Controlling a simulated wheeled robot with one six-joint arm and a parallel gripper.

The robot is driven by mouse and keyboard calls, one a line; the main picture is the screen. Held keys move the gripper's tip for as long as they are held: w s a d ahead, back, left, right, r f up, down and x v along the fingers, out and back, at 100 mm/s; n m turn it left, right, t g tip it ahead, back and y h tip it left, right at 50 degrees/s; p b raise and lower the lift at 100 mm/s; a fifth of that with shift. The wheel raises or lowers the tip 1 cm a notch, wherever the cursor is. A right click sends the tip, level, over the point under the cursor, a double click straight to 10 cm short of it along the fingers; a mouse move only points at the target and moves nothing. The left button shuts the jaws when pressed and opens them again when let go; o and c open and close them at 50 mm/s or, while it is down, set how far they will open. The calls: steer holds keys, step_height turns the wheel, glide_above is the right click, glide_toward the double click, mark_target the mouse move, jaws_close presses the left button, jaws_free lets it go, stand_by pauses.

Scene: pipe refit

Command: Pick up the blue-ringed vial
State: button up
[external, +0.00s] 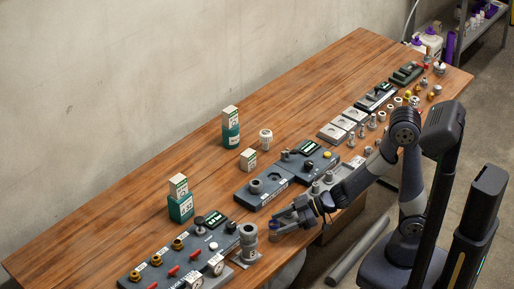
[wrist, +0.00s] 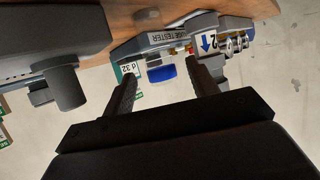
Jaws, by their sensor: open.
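My gripper (external: 284,221) is open and empty in the external view, low near the table's front edge, between the two groups of grey fixtures. In the wrist view its two dark fingers stand apart, and the gap between their tips (wrist: 161,70) shows a small blue band or block (wrist: 162,74) beyond them. This blue part sits by the block labelled as a gauge tester (wrist: 168,38); I cannot tell for sure that it is the ring of the vial. No blue-ringed vial can be made out in the external view.
A grey flanged cylinder (external: 248,240) stands just left of my gripper. A long grey panel (external: 180,262) with gauges and red handles lies front left. A grey fixture block (external: 262,192) lies behind my gripper. Green-and-white boxes (external: 181,205) stand farther back. The table's back left is clear.

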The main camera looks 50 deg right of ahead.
steer(key=x, duration=0.5)
steer(key=c, duration=1.1)
